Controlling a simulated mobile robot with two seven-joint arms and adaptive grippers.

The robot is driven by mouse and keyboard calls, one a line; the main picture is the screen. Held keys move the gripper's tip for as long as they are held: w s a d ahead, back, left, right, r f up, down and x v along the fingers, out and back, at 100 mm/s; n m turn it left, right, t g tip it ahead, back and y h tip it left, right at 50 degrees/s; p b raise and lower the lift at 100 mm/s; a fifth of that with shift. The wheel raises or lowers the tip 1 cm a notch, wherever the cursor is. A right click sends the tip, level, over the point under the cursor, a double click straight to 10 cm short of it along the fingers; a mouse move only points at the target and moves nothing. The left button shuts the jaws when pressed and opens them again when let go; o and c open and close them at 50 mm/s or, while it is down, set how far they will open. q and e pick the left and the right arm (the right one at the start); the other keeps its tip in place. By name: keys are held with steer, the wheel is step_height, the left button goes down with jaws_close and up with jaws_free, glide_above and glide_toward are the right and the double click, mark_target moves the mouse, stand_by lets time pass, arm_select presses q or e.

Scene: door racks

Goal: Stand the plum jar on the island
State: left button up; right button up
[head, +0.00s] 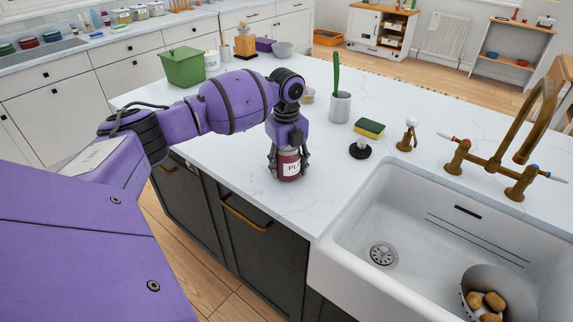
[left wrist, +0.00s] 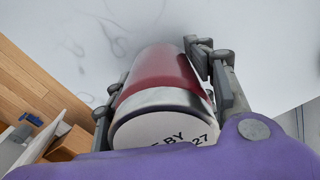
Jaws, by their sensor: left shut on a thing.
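The plum jar (head: 289,166) is dark red with a white label on which "PL" can be read. It is upright at the near edge of the white island top (head: 310,204), and its base appears to be at the surface. Whether it bears on the top I cannot tell. My left gripper (head: 288,170) comes down from above and is shut on the jar, with fingers on both sides. In the left wrist view the jar (left wrist: 158,75) sits between the fingers, its lid with printed text facing the camera. My right gripper is not in view.
A white sink (head: 345,228) with a brass tap (head: 515,130) is at the right. A sponge (head: 369,127), a black stopper (head: 360,150) and a white cup with a green brush (head: 340,105) stand behind. A green box (head: 183,68) is at the back left. The top right of the jar is clear.

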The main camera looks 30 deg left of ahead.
arm_select(q)
steer(key=o, duration=1.6)
steer(key=shift+f, duration=0.15)
step_height(320, 180, up, 12)
steer(key=shift+r, duration=0.2)
